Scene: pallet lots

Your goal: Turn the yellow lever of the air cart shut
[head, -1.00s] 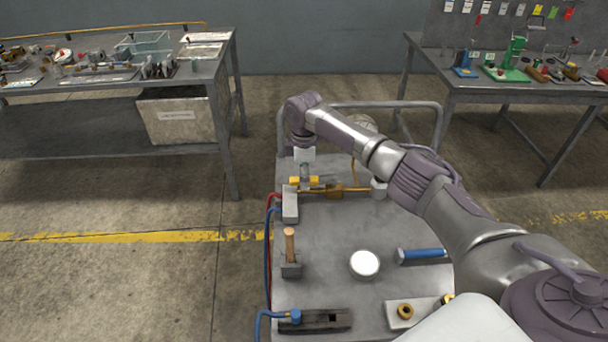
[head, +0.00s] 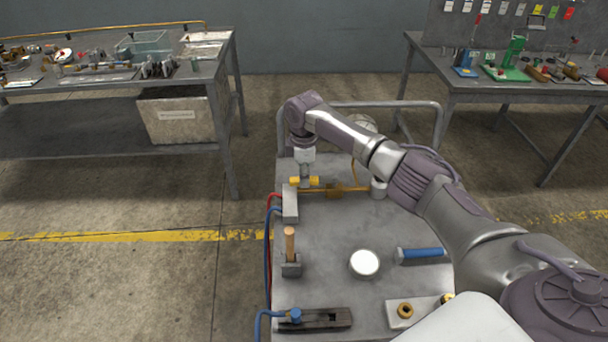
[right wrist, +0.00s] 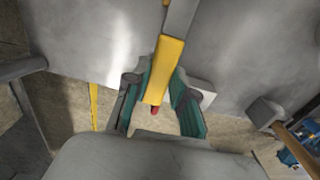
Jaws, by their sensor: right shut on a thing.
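The air cart (head: 335,225) is a grey metal top in front of me, with a brass line (head: 350,189) near its far end. The yellow lever (head: 314,181) sits at the left end of that line, partly hidden by my right gripper (head: 304,178), which comes down on it from above. In the right wrist view the yellow lever (right wrist: 165,68) lies lengthwise between the teal-padded fingers of the right gripper (right wrist: 160,108). A small red tip shows below the lever there. The right gripper is shut on the lever. My left gripper is not in view.
On the cart are a wooden-handled tool (head: 289,243) upright in a grey holder, a white disc (head: 364,263), a blue-handled tool (head: 423,253) and a dark slotted block (head: 325,319). Red and blue hoses (head: 267,250) run down the left edge. A rail (head: 390,104) closes the far end.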

